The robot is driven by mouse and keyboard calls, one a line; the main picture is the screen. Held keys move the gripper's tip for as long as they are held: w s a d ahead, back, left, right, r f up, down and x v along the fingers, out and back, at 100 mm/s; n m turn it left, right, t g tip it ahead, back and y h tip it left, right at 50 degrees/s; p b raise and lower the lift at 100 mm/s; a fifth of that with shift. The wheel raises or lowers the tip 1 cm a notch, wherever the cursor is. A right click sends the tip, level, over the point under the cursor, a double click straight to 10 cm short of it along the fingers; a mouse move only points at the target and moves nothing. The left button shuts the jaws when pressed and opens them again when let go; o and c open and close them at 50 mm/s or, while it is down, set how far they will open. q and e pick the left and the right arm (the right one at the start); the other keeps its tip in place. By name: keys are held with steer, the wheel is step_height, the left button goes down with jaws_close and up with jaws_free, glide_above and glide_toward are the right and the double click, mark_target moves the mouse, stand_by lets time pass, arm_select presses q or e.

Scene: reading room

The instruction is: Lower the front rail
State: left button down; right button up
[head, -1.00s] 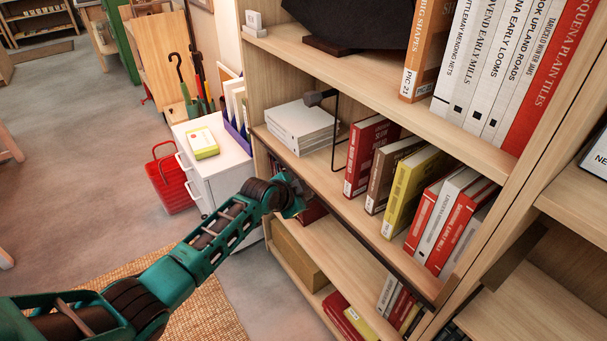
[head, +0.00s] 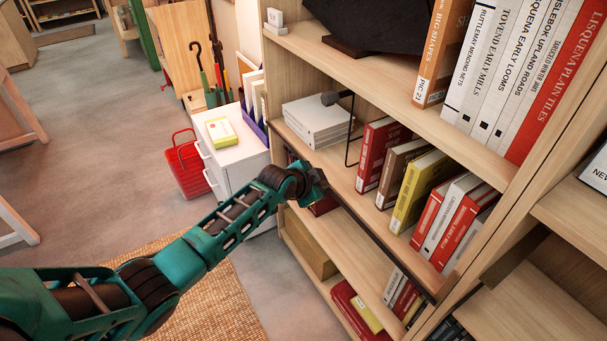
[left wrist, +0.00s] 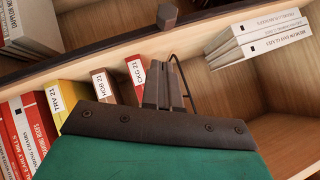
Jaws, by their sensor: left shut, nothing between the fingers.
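The front rail (head: 385,245) is a thin dark bar along the front edge of the middle shelf in the head view. It shows as a dark band in the left wrist view (left wrist: 60,65). My left gripper (head: 318,182) is at the shelf front near the rail's left part, and my arm hides some of the rail there. In the left wrist view the gripper's fingers (left wrist: 163,85) are together and empty, pointing toward the rail with shelf showing between. I cannot tell whether they touch anything. My right gripper is not in view.
Red, brown and yellow books (head: 425,190) lean on the middle shelf beside a thin wire bookend (head: 352,130) and a white stack (head: 315,120). A dark knob (head: 330,98) shows near the wire. A white cabinet (head: 235,155) and red basket (head: 188,165) stand left.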

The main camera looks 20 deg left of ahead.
arm_select(q)
steer(key=p+v, duration=0.1)
steer(key=v, duration=0.7)
steer(key=shift+s+a, duration=0.25)
steer(key=shift+r, duration=0.15)
